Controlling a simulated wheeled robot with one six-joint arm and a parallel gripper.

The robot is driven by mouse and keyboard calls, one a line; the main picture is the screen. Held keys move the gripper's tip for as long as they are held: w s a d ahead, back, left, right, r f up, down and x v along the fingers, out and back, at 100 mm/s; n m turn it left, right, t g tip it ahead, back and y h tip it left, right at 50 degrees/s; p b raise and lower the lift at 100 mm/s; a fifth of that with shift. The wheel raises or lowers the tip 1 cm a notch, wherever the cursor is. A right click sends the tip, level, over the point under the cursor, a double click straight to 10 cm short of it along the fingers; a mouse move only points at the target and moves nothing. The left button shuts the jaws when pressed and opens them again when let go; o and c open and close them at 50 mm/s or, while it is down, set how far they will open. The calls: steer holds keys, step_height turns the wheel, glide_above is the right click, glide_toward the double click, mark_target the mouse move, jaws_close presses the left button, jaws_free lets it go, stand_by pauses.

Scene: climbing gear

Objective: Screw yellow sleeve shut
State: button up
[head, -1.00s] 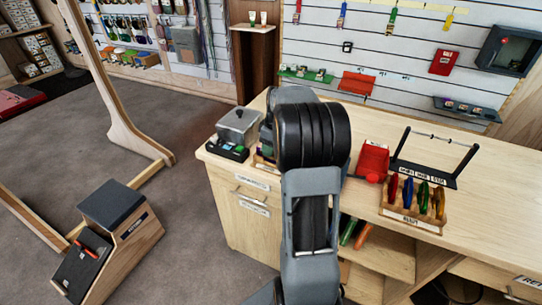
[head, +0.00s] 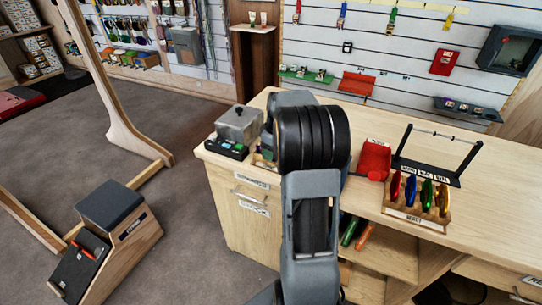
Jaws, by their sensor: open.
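A wooden rack (head: 416,222) on the workbench holds several coloured carabiners in a row. The yellow one (head: 443,200) stands at the right end, beside a green one (head: 427,193), a blue one (head: 410,190) and a red one (head: 395,185). Any sleeve on the yellow carabiner is too small to make out, so I cannot tell whether it is open or shut. My arm rises in the middle of the head view and blocks part of the bench. My gripper is hidden behind it.
A red holder (head: 374,160) and a black frame with a crossbar (head: 436,165) stand behind the rack. A grey metal box (head: 239,124) sits at the bench's left end, by a small black device (head: 227,148). The bench right of the rack is clear.

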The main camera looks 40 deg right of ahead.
steer(key=shift+s+a, duration=0.3)
steer(key=shift+a, duration=0.35)
steer(key=shift+r, duration=0.15)
stand_by(0.4)
steer(key=shift+r+p, duration=0.8)
steer(key=shift+r, duration=0.5)
steer(key=shift+d, duration=0.1)
steer(key=shift+w+d+p, duration=0.3)
steer(key=shift+w+d, duration=0.05)
steer(key=shift+d, duration=0.2)
steer(key=shift+f, duration=0.1)
steer(key=shift+s+f+b, duration=0.1)
steer(key=shift+f+b, duration=1)
steer(key=shift+f, duration=0.3)
